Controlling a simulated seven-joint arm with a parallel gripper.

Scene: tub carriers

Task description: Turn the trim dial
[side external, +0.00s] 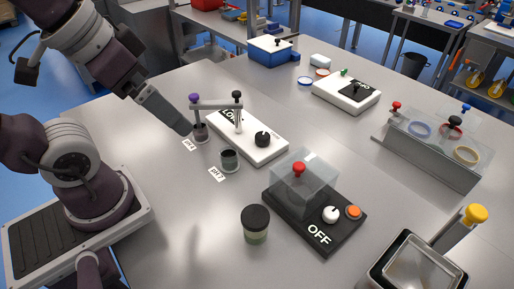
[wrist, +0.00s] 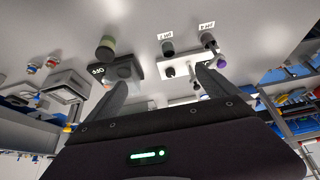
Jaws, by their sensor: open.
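Two dials show, and no label I can read marks either as the trim dial. A round black dial (side external: 262,139) sits on a white box (side external: 268,151) with partly hidden lettering. A white dial (side external: 330,214) sits on a black box (side external: 290,213) marked OFF, beside an orange button (side external: 353,212). My gripper (side external: 187,130) is above the table, left of the white box and clear of both dials. In the wrist view the spread fingers (wrist: 161,76) hold nothing, with the white box (wrist: 185,66) and black box (wrist: 117,72) beyond them.
A clear cover (side external: 303,175) with a red knob rises over the black box. A lidded jar (side external: 255,224) stands in front. Table front left is clear.

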